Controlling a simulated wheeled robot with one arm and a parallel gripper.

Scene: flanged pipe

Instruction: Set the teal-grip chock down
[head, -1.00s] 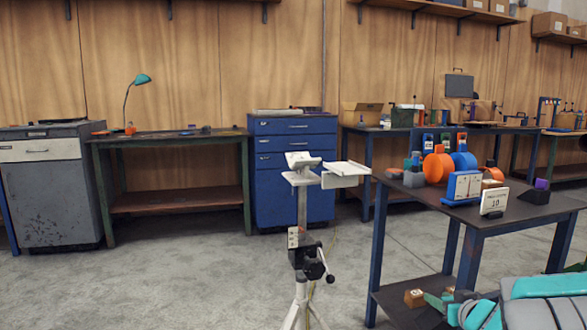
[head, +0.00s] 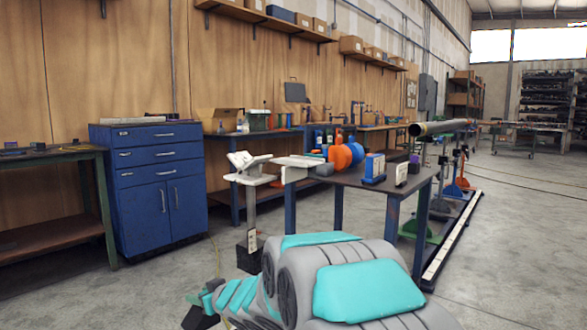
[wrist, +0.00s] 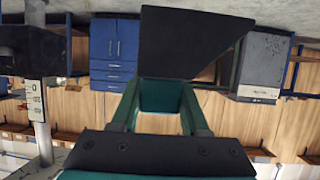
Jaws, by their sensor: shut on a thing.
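The teal-grip chock is a dark wedge (wrist: 190,45) with a teal grip block (wrist: 160,97). In the wrist view my gripper (wrist: 160,105) is shut on the grip, one green finger on each side, and the wedge extends beyond the fingertips. In the head view my arm crosses the bottom middle, and a dark piece of what looks like the chock (head: 200,319) shows at the lower edge. Most of it is cut off there. No surface shows touching the wedge.
A white-topped stand (head: 250,178) rises just beyond my arm. A pipe (head: 445,127) stands right, above a floor rail (head: 455,235). Open floor lies left and right.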

